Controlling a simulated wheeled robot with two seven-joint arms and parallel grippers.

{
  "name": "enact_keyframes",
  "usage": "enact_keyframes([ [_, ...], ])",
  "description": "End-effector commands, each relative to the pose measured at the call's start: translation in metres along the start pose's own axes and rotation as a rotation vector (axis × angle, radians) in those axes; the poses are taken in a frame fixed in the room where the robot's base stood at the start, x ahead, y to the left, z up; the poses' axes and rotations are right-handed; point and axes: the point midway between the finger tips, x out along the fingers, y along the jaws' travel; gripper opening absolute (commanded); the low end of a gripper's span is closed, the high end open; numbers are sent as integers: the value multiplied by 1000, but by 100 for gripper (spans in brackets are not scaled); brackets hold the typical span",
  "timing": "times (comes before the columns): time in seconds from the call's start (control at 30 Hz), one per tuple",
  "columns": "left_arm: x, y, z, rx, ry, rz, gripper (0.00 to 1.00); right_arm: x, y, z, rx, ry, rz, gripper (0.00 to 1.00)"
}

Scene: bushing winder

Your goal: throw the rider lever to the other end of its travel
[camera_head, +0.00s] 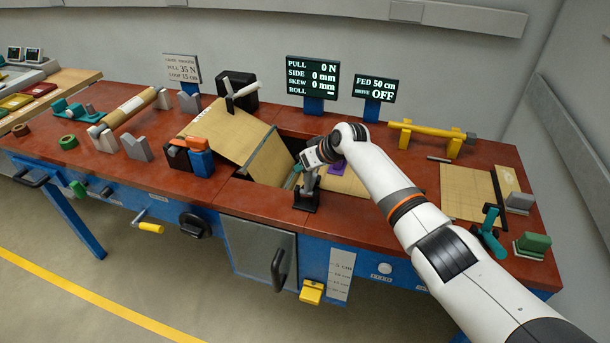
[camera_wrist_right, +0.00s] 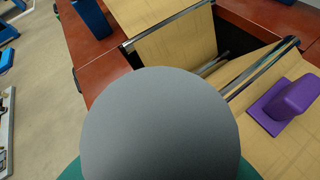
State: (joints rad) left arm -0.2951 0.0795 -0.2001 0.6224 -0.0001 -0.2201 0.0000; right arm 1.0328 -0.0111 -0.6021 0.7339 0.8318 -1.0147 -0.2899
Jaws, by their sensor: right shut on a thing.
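The rider lever (camera_head: 308,183) stands on a black base (camera_head: 305,201) at the front edge of the red bench, just right of the sunken bay. Its upper end is at my right gripper (camera_head: 308,168), which is shut on it. In the right wrist view a large grey rounded knob (camera_wrist_right: 160,125) fills the lower middle, with teal finger edges showing at both sides. The knob hides most of the fingers and the lever shaft below. The lever looks roughly upright; its exact tilt is hard to tell. My left gripper is not in view.
Tan sheet (camera_head: 228,131) slopes into the bay left of the lever. A purple block (camera_wrist_right: 286,103) lies on sheet beyond it. Displays (camera_head: 313,82) stand behind. A yellow-ended roller (camera_head: 432,131) and a teal-handled clamp (camera_head: 489,232) sit to the right.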

Motion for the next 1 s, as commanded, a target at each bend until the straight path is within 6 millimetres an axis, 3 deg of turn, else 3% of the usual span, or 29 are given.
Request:
enact_keyframes([
  [0.03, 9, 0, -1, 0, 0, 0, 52, 4, -1, -1, 15, 7, 13, 0],
  [0.2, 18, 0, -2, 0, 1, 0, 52, 4, -3, -1, 50, 40, 45, 0],
  [0.77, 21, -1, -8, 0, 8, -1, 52, 4, -4, 0, 70, 61, 62, 0],
  [0.8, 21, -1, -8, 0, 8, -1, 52, 4, -4, -1, 70, 61, 62, 26],
  [0.9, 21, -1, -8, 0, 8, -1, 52, 4, -4, -1, 69, 61, 62, 42],
  [1.0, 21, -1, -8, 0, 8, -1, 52, 4, -4, -1, 68, 61, 62, 44],
])
